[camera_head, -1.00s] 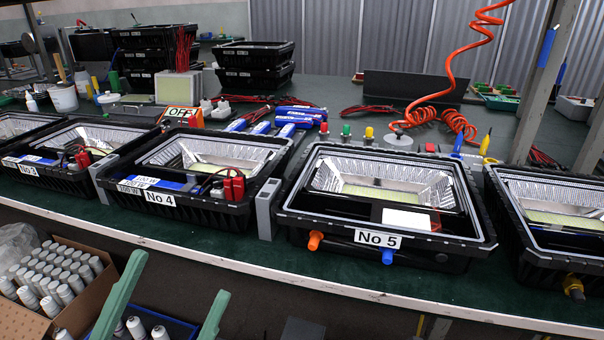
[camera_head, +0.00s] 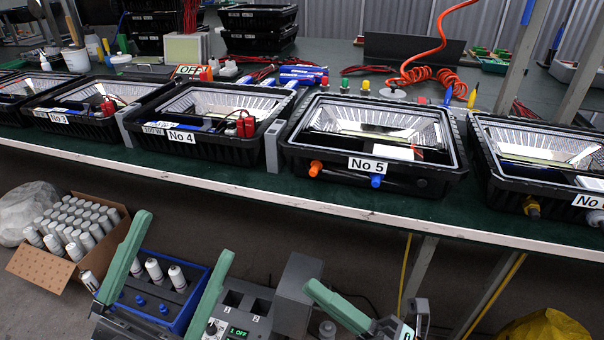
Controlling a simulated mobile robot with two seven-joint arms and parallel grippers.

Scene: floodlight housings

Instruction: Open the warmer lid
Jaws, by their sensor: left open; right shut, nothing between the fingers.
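A grey device, seemingly the warmer (camera_head: 245,318), stands at the bottom centre, cut off by the frame. It has two dark slots marked 1 and 2 and a green display reading "1 OFF". A grey raised block (camera_head: 299,285) rises at its right side; I cannot tell whether this is the lid. My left gripper (camera_head: 185,236) is open and empty, its two green fingers spread above a blue tray (camera_head: 200,276) left of the warmer. My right gripper (camera_head: 311,287) is shut and empty, its green fingers close to the raised block; contact is unclear.
The blue tray holds several white bottles. A cardboard box (camera_head: 45,262) of white bottles stands at the left. Above runs a bench edge (camera_head: 330,210) with several black floodlight housings, including No 5 (camera_head: 375,146). A yellow item (camera_head: 545,325) lies at lower right.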

